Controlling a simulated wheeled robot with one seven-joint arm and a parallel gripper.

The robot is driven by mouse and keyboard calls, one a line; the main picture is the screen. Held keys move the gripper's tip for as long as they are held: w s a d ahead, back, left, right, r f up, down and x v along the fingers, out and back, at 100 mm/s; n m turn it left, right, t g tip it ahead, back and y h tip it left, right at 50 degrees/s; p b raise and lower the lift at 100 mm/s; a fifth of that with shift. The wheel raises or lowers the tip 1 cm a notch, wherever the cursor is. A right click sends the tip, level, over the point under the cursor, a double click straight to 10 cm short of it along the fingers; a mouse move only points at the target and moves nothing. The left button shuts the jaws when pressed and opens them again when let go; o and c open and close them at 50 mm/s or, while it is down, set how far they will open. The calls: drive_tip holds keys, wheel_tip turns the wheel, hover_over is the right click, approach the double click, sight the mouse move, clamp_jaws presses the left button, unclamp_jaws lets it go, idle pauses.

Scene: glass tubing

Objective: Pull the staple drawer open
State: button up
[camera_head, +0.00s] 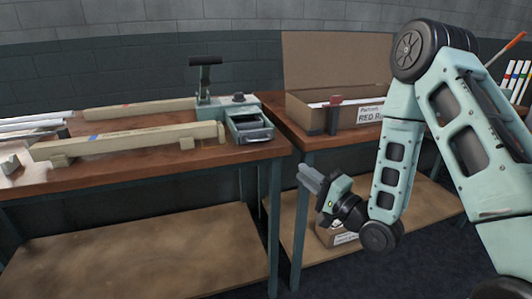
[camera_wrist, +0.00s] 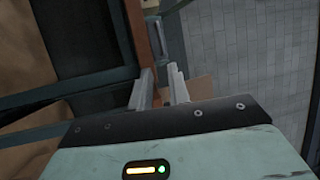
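The staple drawer (camera_head: 253,134) is in a pale green unit at the right end of the left bench, with a dark bar across its front. A grey-green part of this unit, likely the drawer front (camera_wrist: 156,40), shows beyond the fingertips in the wrist view. My gripper (camera_head: 306,177) is in front of and below the bench tops, to the right of the drawer and apart from it. In the wrist view my gripper (camera_wrist: 160,82) has its two grey fingers apart with nothing between them.
The left bench (camera_head: 130,160) carries long wooden bars (camera_head: 130,140) and an upright black-handled lever (camera_head: 205,75). An open cardboard box (camera_head: 300,112) and a dark red-topped block (camera_head: 334,115) stand on the right bench. Bench legs (camera_head: 274,215) stand near my gripper. A labelled box (camera_head: 340,238) is below.

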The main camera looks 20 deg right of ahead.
drive_tip(key=x, duration=1.5)
drive_tip(key=shift+w+a+r+b, duration=0.1)
drive_tip(key=shift+w+a+b, duration=0.1)
drive_tip(key=shift+w+b, duration=0.15)
drive_tip(key=shift+s, duration=0.1)
clamp_jaws()
